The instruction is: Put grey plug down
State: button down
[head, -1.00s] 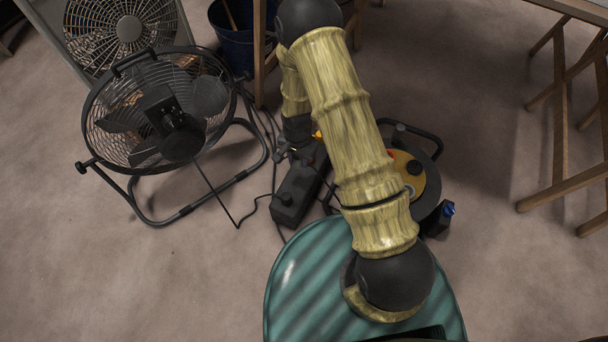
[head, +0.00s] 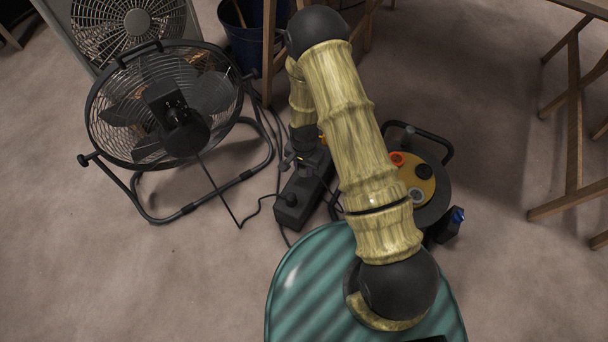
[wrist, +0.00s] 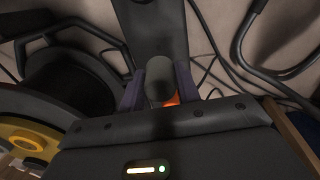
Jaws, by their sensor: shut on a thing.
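My gripper (wrist: 160,88) is shut on the grey plug (wrist: 159,80), a dark grey rounded body between the two purple-grey fingers in the wrist view. A bit of orange shows just below it. In the head view my gripper (head: 303,158) is low over the far end of the black power strip (head: 303,193), and the plug is too small and covered to make out there. The strip also runs away behind the plug in the wrist view (wrist: 155,28). I cannot tell whether the plug touches the strip.
A black floor fan (head: 160,110) stands left, with cables on the floor. A cable reel (head: 428,190) with a yellow face is close on the right, partly behind my arm. A blue bucket (head: 245,45) and wooden legs (head: 270,50) stand behind. Floor at lower left is clear.

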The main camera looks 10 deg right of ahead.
aim_at(304, 181)
notch_tip(304, 181, down, 4)
jog(key=b, duration=0.2)
jog(key=shift+a+f+b, duration=0.15)
jog(key=shift+f+b, duration=0.05)
jog(key=shift+b, duration=0.2)
jog(key=shift+f, duration=0.35)
jog(key=shift+d, duration=0.25)
jog(key=shift+s+a+f, duration=0.1)
jog(key=shift+f, duration=0.1)
jog(key=c, duration=1)
grip_release()
notch_tip(304, 181, up, 12)
jog(key=p, duration=0.7)
jog(key=shift+r, duration=0.25)
